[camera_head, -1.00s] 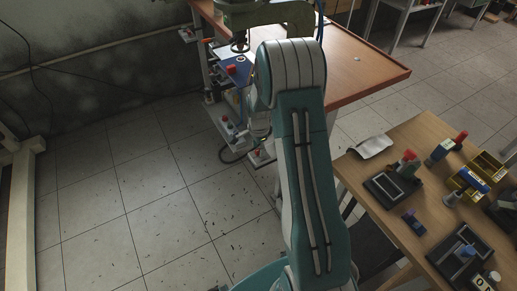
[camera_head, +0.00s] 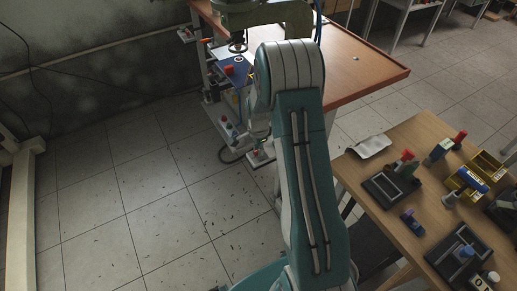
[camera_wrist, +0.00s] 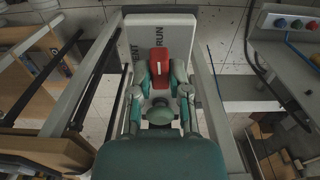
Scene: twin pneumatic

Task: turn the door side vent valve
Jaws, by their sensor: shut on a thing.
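The red valve handle (camera_wrist: 159,65) stands out from a pale panel (camera_wrist: 187,22) in the wrist view. The handle's upper part shows above the fingertips. Its base is hidden by my gripper.
A bench (camera_head: 362,70) with a red-brown top and a press stands beyond my arm. A wooden table (camera_head: 405,145) with fixtures and parts stands at right. In the wrist view, pale frame bars flank the gripper, and a button box (camera_wrist: 287,23) is at upper right. Tiled floor at left is free.

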